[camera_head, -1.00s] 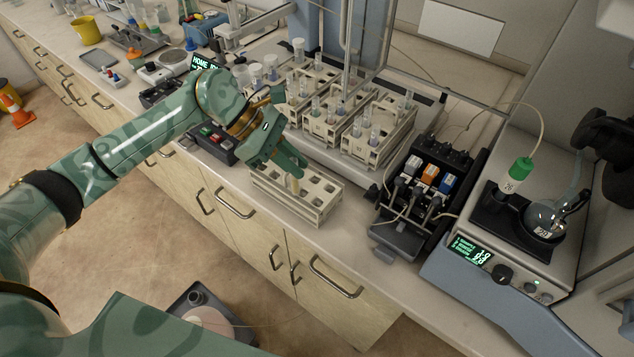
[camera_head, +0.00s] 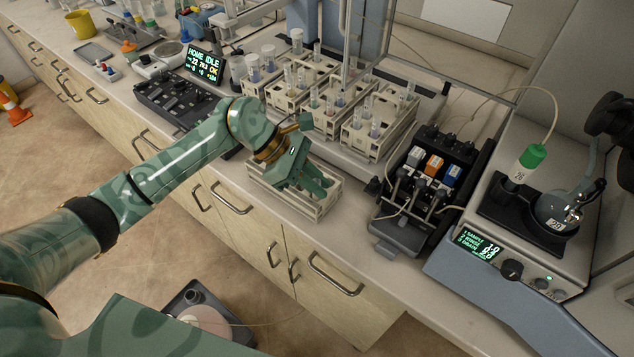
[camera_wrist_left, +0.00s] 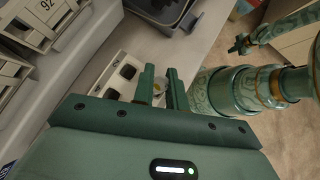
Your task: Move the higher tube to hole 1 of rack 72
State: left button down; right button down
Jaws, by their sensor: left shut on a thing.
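My left gripper (camera_head: 318,188) points down over the near end of the front rack (camera_head: 290,205), which stands alone at the bench edge. In the left wrist view its fingers (camera_wrist_left: 161,92) are closed around a tube (camera_wrist_left: 159,82), of which a pale end with some yellow shows between them. In the head view the fingers hide the tube, so I cannot tell which hole it is over or how deep it sits. Empty square holes of the rack (camera_wrist_left: 103,88) show beside the fingers. My right gripper (camera_wrist_left: 241,45) appears small in the left wrist view; its jaws are unclear.
Several pale racks with tubes (camera_head: 372,138) stand on a raised platform behind; one reads 92 (camera_wrist_left: 46,6) in the left wrist view. A black pump unit (camera_head: 425,195) stands right of the front rack. A control box with display (camera_head: 185,88) is at left.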

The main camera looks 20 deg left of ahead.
pick_arm(q)
jog(key=shift+f, duration=0.1)
jog(key=c, duration=1.4)
grip_release()
jog(key=shift+r, duration=0.3)
jog(key=v, duration=1.1)
jog(key=shift+a+r, duration=0.25)
jog(key=shift+a, duration=0.05)
